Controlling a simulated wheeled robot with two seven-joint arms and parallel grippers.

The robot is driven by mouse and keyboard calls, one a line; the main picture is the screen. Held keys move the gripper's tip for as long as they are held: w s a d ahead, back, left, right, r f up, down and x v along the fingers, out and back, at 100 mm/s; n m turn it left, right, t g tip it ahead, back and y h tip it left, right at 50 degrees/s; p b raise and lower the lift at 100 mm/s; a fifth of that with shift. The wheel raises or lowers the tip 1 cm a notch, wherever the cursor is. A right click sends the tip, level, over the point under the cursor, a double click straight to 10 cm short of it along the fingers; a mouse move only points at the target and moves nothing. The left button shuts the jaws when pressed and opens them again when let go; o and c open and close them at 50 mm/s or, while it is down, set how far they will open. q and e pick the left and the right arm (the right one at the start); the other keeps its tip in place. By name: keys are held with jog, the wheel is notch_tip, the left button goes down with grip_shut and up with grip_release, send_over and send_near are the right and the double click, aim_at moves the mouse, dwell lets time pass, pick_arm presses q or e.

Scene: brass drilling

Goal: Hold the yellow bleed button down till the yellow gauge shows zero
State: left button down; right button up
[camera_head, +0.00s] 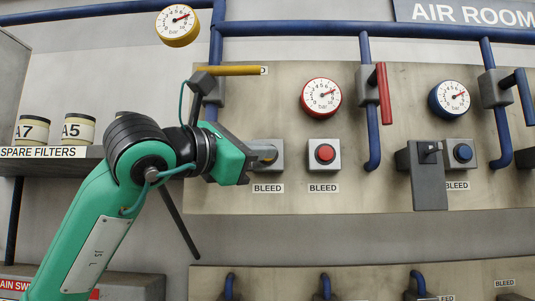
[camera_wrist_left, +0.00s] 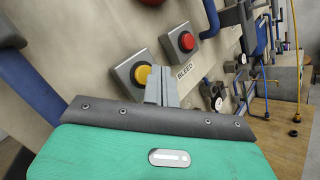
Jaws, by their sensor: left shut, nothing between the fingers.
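The yellow gauge (camera_head: 177,25) hangs at the top left of the head view; its red needle points to the upper right, away from zero. The yellow bleed button's grey box (camera_head: 274,146) is on the panel below it, with the button mostly hidden behind my left gripper (camera_head: 252,157). In the left wrist view the yellow button (camera_wrist_left: 142,75) shows just left of the shut, empty fingers (camera_wrist_left: 160,84). The fingertips are at the button; I cannot tell whether they touch or press it. My right gripper is not in view.
A yellow lever (camera_head: 235,70) sticks out level above my left wrist. The red bleed button (camera_head: 325,153) is close right, under the red gauge (camera_head: 321,97). A dark grey plate (camera_head: 428,185) stands beside the blue button (camera_head: 463,152). Filters stand on a shelf (camera_head: 60,168) at left.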

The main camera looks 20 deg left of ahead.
pick_arm(q)
jog(key=shift+w, duration=0.2)
dwell(0.5)
jog(key=shift+w+a, duration=0.1)
jog(key=shift+w, duration=0.15)
jog(key=shift+w+a, duration=0.15)
jog(key=shift+w, duration=0.25)
dwell(2.2)
jog(key=shift+b, duration=0.3)
dwell(1.2)
jog(key=shift+s+d+b, duration=0.25)
jog(key=shift+s+b, duration=0.2)
jog(key=shift+s, duration=0.35)
